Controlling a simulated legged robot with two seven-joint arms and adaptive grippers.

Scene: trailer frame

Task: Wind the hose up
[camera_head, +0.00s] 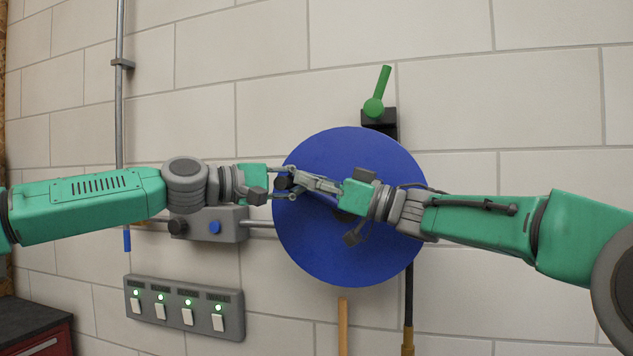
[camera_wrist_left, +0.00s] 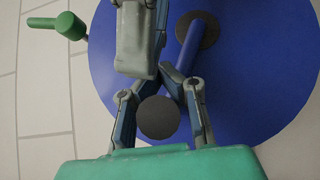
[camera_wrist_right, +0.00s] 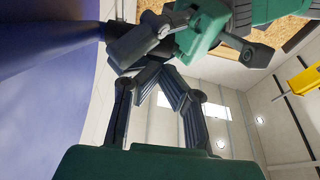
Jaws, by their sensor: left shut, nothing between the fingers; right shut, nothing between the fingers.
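A round blue reel (camera_head: 350,250) is mounted on the wall. In the left wrist view, its blue crank arm (camera_wrist_left: 194,50) runs from a dark hub (camera_wrist_left: 208,28), and a dark round knob (camera_wrist_left: 157,117) shows between my finger links. My left gripper (camera_head: 280,184) is shut at the reel's left edge. My right gripper (camera_head: 303,182) reaches across the reel's front and is shut right beside it. Whether either touches the knob is unclear. A black hose (camera_head: 408,300) hangs below the reel with a brass-coloured fitting (camera_head: 408,341).
A green lever (camera_head: 379,90) is above the reel. A grey box with knobs (camera_head: 228,228) and a switch panel (camera_head: 175,318) with green lights are at left. A wooden handle (camera_head: 343,325) stands below. A dark-topped red cabinet (camera_head: 40,345) is lower left.

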